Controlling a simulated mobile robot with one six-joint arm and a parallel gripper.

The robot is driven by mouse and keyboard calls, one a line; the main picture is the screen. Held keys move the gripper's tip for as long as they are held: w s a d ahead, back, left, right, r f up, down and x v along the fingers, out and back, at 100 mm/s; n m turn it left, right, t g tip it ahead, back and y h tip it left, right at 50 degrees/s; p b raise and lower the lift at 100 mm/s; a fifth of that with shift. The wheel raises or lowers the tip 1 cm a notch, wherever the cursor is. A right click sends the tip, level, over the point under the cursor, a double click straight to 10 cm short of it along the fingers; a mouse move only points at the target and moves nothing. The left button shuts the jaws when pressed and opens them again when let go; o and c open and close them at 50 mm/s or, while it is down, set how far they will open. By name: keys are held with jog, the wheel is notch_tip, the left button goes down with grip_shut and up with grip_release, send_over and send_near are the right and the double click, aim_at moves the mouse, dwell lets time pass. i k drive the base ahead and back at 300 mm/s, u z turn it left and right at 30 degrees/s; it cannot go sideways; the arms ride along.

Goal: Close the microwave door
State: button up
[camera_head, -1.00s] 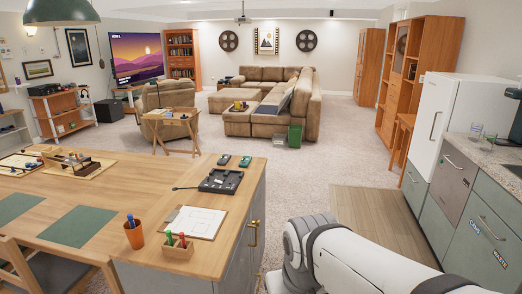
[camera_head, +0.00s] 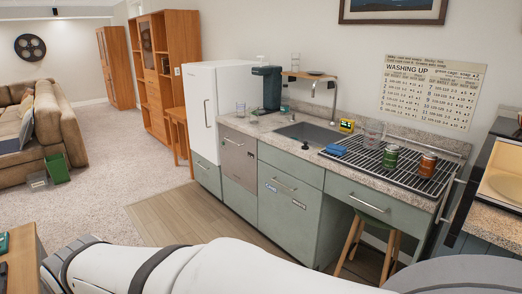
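At the right edge stands a dark-framed box with a pale, lit inside and a round plate-like shape in it, which looks like the microwave (camera_head: 504,183). It is cut off by the picture edge. A dark upright panel with a pale bar handle (camera_head: 447,198) stands out at its left side and looks like its door, swung open. My gripper is out of view; only my white arm shows along the bottom, in front of the counter.
A grey-green counter with a sink (camera_head: 307,134) and a black drying rack (camera_head: 391,167) holding two cans runs left of the microwave. A wooden stool (camera_head: 372,229) stands beneath it. A white fridge (camera_head: 213,98) stands farther left. Bare wooden floor (camera_head: 172,215) lies before the cabinets.

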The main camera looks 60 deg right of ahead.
aim_at(478, 169)
jog(key=z, duration=3.65)
jog(key=i, duration=1)
jog(key=z, duration=0.45)
jog(key=k, duration=0.55)
jog(key=u, duration=0.45)
